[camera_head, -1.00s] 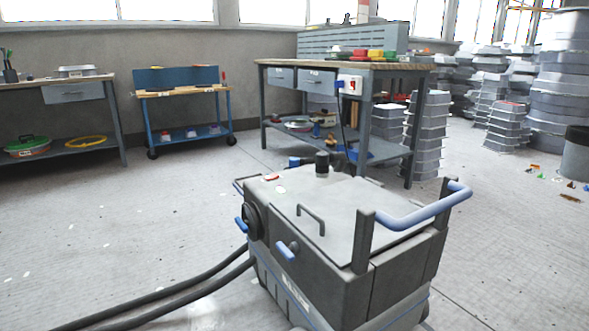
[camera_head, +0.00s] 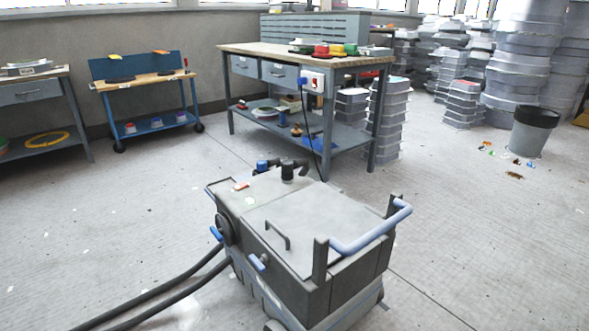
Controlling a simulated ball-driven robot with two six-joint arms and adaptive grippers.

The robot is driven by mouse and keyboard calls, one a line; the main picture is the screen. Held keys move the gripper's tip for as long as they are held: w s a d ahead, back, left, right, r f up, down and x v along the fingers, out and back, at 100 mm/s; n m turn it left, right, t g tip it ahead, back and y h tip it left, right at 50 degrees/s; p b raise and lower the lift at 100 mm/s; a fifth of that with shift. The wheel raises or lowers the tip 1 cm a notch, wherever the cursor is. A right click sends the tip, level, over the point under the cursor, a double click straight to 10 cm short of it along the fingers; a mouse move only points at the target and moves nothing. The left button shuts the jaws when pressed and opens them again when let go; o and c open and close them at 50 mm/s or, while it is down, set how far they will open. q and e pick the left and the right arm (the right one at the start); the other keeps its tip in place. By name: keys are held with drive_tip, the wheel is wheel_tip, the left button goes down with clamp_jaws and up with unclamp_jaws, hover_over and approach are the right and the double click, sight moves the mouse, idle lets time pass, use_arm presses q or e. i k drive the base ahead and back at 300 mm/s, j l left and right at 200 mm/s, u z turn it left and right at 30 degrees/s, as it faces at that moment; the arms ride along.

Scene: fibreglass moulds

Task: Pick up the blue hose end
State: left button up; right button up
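A grey box-shaped machine (camera_head: 320,235) stands on the floor in the middle front, with a light blue push handle (camera_head: 372,229) on its right. A blue end piece (camera_head: 262,165) shows at its far top edge, beside a dark hose or pipe (camera_head: 298,163) and a black upright stub (camera_head: 287,173). Two more blue pieces, (camera_head: 216,233) and (camera_head: 258,262), stick out of its left side and look like levers or latches. Two dark hoses (camera_head: 165,293) run from that side to the lower left; their far ends are out of view. Neither gripper is in view.
A workbench (camera_head: 300,53) stands behind the machine, with a socket box (camera_head: 312,80) and hanging cable. A blue trolley (camera_head: 145,85) and another bench (camera_head: 35,92) are at left. Stacked moulds and a bin (camera_head: 531,135) stand at right. Floor around the machine is mostly clear.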

sight(263, 166)
drive_tip(key=i+j+z, duration=0.1)
drive_tip(key=z, duration=0.3)
drive_tip(key=i+j+z, duration=0.1)
drive_tip(key=z, duration=0.25)
drive_tip(key=j+z, duration=0.2)
drive_tip(key=z, duration=0.2)
drive_tip(key=i+j+z, duration=0.1)
drive_tip(key=z, duration=0.3)
drive_tip(key=j+z, duration=0.15)
drive_tip(key=j, duration=0.4)
drive_tip(key=j+z, duration=0.2)
drive_tip(key=j, duration=0.35)
drive_tip(key=j+z, duration=0.15)
drive_tip(key=j, duration=0.45)
drive_tip(key=j+z, duration=0.15)
drive_tip(key=j, duration=0.4)
drive_tip(key=k+j+z, duration=0.2)
drive_tip(key=j, duration=0.35)
drive_tip(key=j+z, duration=0.15)
drive_tip(key=j, duration=0.4)
drive_tip(key=k+j, duration=0.1)
drive_tip(key=j, duration=0.3)
drive_tip(key=k+j, duration=0.1)
drive_tip(key=j, duration=0.3)
drive_tip(key=k+j, duration=0.1)
drive_tip(key=j, duration=0.35)
drive_tip(key=k+j, duration=0.1)
drive_tip(key=j, duration=0.3)
